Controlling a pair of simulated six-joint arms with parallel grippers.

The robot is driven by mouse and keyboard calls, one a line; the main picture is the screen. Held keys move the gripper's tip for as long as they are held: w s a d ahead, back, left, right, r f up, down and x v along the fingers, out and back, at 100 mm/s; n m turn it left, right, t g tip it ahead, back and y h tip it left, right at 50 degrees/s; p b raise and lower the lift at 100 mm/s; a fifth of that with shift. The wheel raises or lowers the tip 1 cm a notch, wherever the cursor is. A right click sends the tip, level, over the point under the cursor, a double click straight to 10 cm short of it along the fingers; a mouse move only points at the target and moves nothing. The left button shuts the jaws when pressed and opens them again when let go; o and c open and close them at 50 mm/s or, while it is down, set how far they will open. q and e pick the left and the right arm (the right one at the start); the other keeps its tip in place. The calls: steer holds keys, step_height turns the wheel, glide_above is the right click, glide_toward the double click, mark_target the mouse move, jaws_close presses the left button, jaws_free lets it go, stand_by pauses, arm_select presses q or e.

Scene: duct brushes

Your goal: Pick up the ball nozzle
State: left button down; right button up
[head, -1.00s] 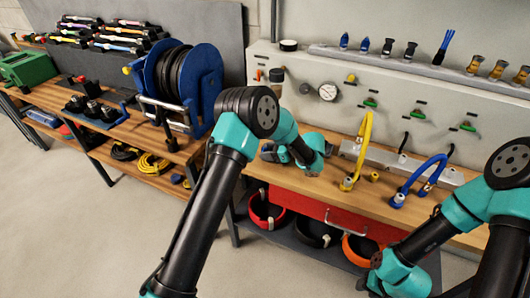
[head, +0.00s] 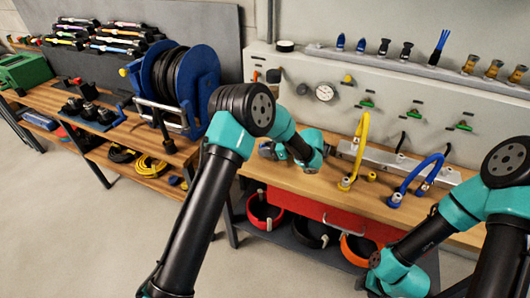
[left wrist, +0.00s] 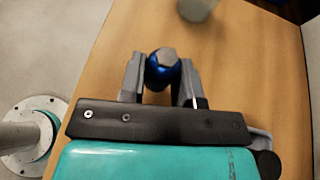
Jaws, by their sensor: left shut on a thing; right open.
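The ball nozzle, a rounded blue piece with a grey flat-sided end (left wrist: 163,68), sits between the two fingers of my left gripper (left wrist: 160,76) in the left wrist view. The gripper is shut on it, over the wooden bench. In the head view the left gripper (head: 268,150) is low over the bench, left of the yellow hose, mostly hidden by my arm. I cannot make out the nozzle there. My right gripper (head: 366,283) is at the lower right, in front of the bench, open with nothing visible in it; its fingers are hard to see.
A yellow hose (head: 357,150) and a blue hose (head: 420,178) stand on the bench (head: 300,180) to the right. A blue reel (head: 180,88) stands left. Several nozzles line the wall rail (head: 390,57). A blurred grey cylinder (left wrist: 196,8) is beyond the gripper.

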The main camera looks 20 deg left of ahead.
arm_select(q)
steer(key=shift+s+d+r, duration=0.1)
steer(key=shift+s+r, duration=0.1)
steer(key=shift+r, duration=0.25)
steer(key=shift+s+d+r, duration=0.1)
steer(key=shift+s+r, duration=0.1)
steer(key=shift+r, duration=0.25)
steer(key=s+d, duration=0.2)
steer(key=s, duration=0.5)
steer(key=s+d+r, duration=0.1)
steer(key=s+d, duration=0.1)
steer(key=s, duration=0.5)
steer(key=shift+s+d+r, duration=0.15)
steer(key=shift+s+d, duration=0.1)
